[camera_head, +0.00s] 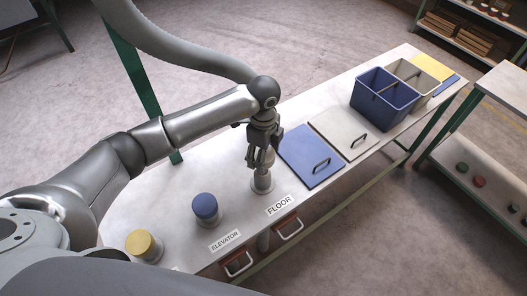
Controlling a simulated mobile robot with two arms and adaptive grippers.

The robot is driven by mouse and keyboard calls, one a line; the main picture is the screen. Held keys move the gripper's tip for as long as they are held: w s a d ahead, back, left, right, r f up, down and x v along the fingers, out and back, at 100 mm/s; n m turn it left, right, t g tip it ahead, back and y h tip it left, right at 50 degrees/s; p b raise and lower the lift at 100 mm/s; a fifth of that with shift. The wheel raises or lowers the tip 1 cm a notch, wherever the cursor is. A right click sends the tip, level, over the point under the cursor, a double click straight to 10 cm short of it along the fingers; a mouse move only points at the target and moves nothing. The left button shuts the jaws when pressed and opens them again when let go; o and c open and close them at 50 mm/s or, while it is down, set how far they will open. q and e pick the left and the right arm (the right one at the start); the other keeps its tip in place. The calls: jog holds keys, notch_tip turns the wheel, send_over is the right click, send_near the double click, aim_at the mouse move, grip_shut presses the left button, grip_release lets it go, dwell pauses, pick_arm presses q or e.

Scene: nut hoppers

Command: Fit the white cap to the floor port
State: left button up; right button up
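The floor port (262,184) is a short grey metal collar on the bench, just behind the FLOOR label (280,205). My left gripper (261,162) points down directly over this port, its fingers at the top of it. A pale shape, possibly the white cap, shows between the fingers, but they largely hide it. I cannot tell whether it is gripped or seated on the port. No other loose white cap is visible. My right gripper is not in view.
A blue cap (205,206) sits on the ELEVATOR port and a yellow cap (144,245) on the port farther left. Right of my gripper lie a blue lid (300,152) and a white lid (335,122), both with handles. A blue bin (372,110) and white bin (430,82) stand beyond.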

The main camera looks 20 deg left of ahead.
pick_arm(q)
jog(key=shift+f+b, duration=2.75)
jog(key=shift+f, duration=1.25)
jog(key=o, duration=0.9)
jog(key=shift+r, duration=0.2)
notch_tip(320, 180, up, 12)
jog(key=shift+f, duration=0.15)
